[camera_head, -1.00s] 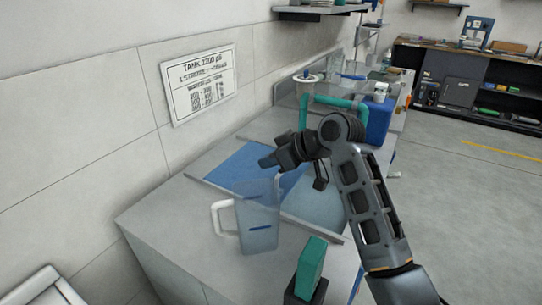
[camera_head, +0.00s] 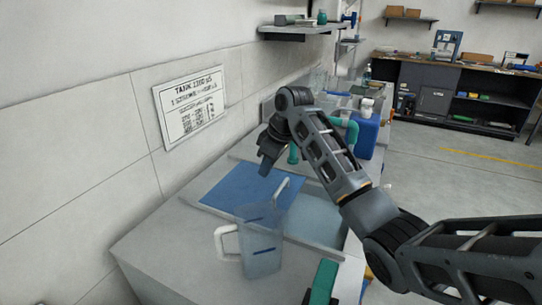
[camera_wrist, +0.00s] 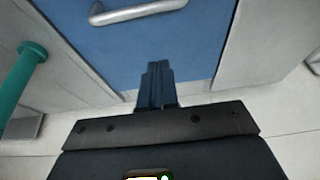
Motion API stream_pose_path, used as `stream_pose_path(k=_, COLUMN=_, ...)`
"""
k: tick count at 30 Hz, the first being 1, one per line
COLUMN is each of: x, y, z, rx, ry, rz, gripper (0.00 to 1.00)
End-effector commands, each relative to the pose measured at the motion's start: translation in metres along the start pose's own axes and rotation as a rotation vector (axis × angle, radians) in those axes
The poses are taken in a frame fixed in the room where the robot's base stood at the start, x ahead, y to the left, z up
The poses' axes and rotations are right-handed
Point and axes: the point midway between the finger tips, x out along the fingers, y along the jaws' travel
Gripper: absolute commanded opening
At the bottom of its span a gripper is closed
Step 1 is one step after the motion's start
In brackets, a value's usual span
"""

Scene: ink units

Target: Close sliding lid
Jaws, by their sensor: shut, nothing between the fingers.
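The sliding lid is a flat blue panel (camera_head: 235,190) on the bench, with a pale bar handle (camera_head: 282,190) near its right edge. A paler grey-blue area (camera_head: 322,218) lies to the right of the lid, not covered by it. My gripper (camera_head: 266,170) is shut and empty, pointing down over the far part of the lid, apart from the handle. In the wrist view the shut fingers (camera_wrist: 155,68) are over the blue panel (camera_wrist: 150,45), and the metal handle (camera_wrist: 138,12) is at the top edge. I cannot tell whether the fingertips touch the panel.
A clear jug (camera_head: 260,250) with a white handle stands in front of the lid. A green block (camera_head: 323,284) is at the near right. A wall sign (camera_head: 190,105) hangs at left.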

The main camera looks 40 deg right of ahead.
Motion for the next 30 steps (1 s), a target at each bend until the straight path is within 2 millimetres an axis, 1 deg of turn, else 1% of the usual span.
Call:
stream_pose_path(k=1, x=0.010, y=-0.001, z=0.000, rx=0.001, ry=-0.002, rz=-0.002, gripper=0.00)
stream_pose_path(k=5, x=0.035, y=-0.001, z=0.000, rx=0.001, ry=-0.003, rz=-0.002, gripper=0.00)
stream_pose_path(k=9, x=0.030, y=0.001, z=0.021, rx=0.004, ry=0.001, rz=0.001, gripper=0.00)
stream_pose_path(k=15, x=0.028, y=0.000, z=0.037, rx=0.001, ry=0.001, rz=0.000, gripper=0.00)
stream_pose_path(k=30, x=0.029, y=0.001, z=0.039, rx=0.000, ry=0.001, rz=0.001, gripper=0.00)
